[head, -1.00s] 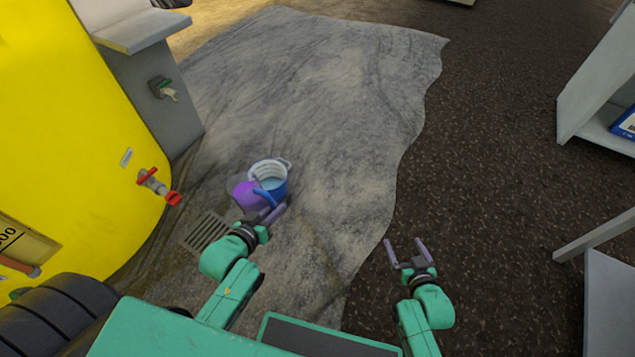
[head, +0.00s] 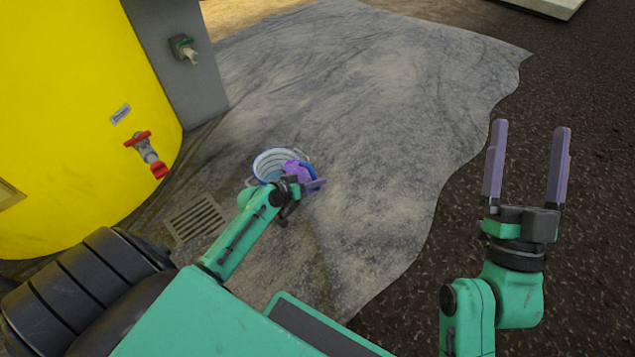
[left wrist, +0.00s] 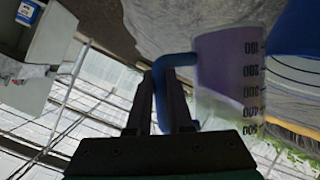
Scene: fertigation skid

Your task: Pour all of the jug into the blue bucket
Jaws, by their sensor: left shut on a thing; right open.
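The jug (left wrist: 225,75) is clear, with black scale marks and a blue handle (left wrist: 160,85). Purple liquid (head: 297,170) shows in it, with a slanted edge in the left wrist view. My left gripper (head: 314,186) is shut on the handle; its fingers also show in the left wrist view (left wrist: 170,95). The blue bucket (head: 262,165), pale inside, stands on the grey sheet. The jug is at its right side and overlaps its rim in the head view. Part of the bucket (left wrist: 297,30) shows beside the jug in the left wrist view. My right gripper (head: 526,165) is open and empty.
A yellow tank (head: 70,120) with a red-handled tap (head: 148,155) stands at left. A floor grate (head: 196,219) lies left of the bucket. The grey sheet (head: 380,130) is clear to the right and behind.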

